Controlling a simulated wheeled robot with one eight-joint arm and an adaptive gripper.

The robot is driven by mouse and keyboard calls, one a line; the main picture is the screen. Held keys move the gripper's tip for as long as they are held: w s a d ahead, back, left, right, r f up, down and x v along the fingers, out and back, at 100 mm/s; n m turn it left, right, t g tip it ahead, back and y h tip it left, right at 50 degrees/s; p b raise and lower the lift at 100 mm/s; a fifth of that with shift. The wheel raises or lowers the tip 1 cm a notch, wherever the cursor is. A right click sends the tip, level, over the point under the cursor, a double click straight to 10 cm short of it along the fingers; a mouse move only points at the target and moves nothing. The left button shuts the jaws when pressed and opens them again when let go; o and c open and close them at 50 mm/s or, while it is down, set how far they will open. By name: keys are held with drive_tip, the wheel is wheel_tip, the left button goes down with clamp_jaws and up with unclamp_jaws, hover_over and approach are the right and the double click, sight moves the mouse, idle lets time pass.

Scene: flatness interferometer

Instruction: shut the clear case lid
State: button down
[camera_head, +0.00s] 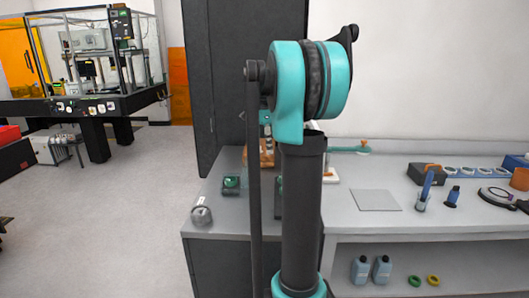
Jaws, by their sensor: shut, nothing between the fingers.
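I cannot make out a clear case or its lid in the head view. My own arm, a dark column with a large teal joint, stands upright in the middle and covers part of the grey bench (345,222). My gripper does not show. Behind my arm, an orange-brown object (265,156) is partly hidden, so I cannot tell what it is. A small dark box with a green top (231,183) sits left of my arm on the bench.
A round grey item (202,215) sits near the bench's front left corner. A flat grey plate (376,200), a blue bottle (453,196) and a ring-shaped instrument (496,196) stand to the right. A tall dark cabinet (225,75) rises behind. Open floor (120,220) lies left.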

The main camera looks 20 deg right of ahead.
sight(250, 173)
drive_tip(key=f, duration=0.8)
drive_tip(key=shift+s+d+f, duration=0.1)
drive_tip(key=shift+d, duration=0.3)
drive_tip(key=shift+w+a, duration=0.15)
drive_tip(key=shift+a, duration=0.4)
drive_tip(key=shift+w+a, duration=0.15)
drive_tip(key=shift+a, duration=0.4)
drive_tip(key=shift+w+a+r, duration=0.15)
drive_tip(key=shift+a, duration=0.25)
drive_tip(key=shift+w+a+r, duration=0.1)
drive_tip(key=shift+a+r, duration=0.05)
drive_tip(key=shift+a, duration=0.2)
drive_tip(key=shift+w+a+r+h, duration=0.1)
drive_tip(key=shift+a+r+h, duration=0.1)
drive_tip(key=shift+r+h, duration=0.1)
